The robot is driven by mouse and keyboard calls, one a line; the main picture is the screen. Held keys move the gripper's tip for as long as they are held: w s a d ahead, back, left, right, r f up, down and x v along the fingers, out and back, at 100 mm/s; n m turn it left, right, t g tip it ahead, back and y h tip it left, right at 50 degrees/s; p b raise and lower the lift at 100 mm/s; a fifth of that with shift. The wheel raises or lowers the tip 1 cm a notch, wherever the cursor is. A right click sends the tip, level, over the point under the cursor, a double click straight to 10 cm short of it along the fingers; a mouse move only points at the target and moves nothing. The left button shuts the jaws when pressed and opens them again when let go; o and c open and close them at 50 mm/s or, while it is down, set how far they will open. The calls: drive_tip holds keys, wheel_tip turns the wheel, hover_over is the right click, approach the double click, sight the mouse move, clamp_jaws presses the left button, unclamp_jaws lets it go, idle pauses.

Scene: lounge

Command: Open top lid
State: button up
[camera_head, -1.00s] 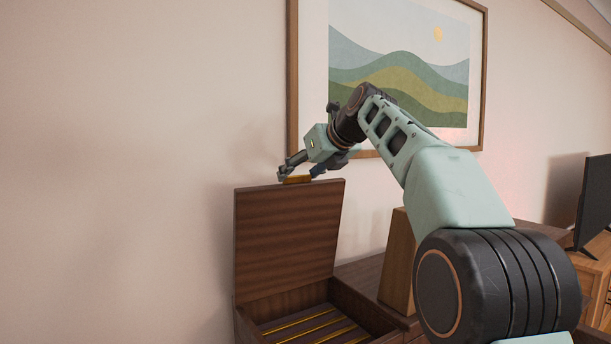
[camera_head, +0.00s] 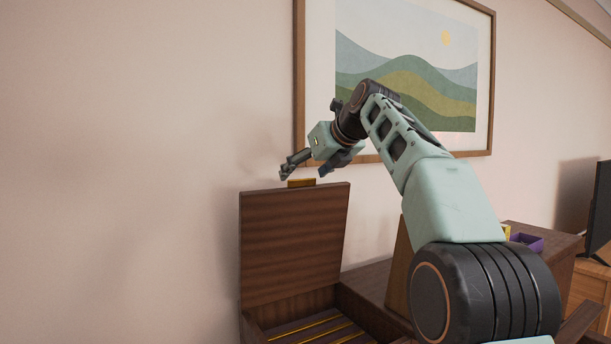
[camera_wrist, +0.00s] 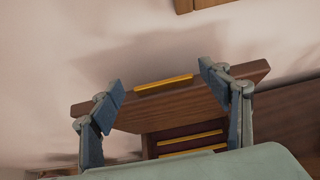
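The top lid (camera_head: 293,245) is dark brown wood and stands upright, raised at the back of an open box (camera_head: 318,330). A gold handle (camera_head: 301,183) sits on the lid's upper edge. My gripper (camera_head: 302,172) is just above the handle and looks apart from it. In the wrist view my gripper (camera_wrist: 164,92) has its two fingers spread wide with nothing held between them. The lid (camera_wrist: 185,108) and its gold handle (camera_wrist: 163,85) show between and beyond the fingers. Gold strips (camera_wrist: 190,138) show inside the box.
A framed landscape picture (camera_head: 410,75) hangs on the wall behind my arm. A wooden block-like object (camera_head: 398,270) stands right of the box. A purple container (camera_head: 527,241) and a black screen (camera_head: 600,215) are farther right. The wall is close behind the lid.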

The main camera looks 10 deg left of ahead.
drive_tip(key=v, duration=1.1)
drive_tip(key=shift+s+d, duration=0.2)
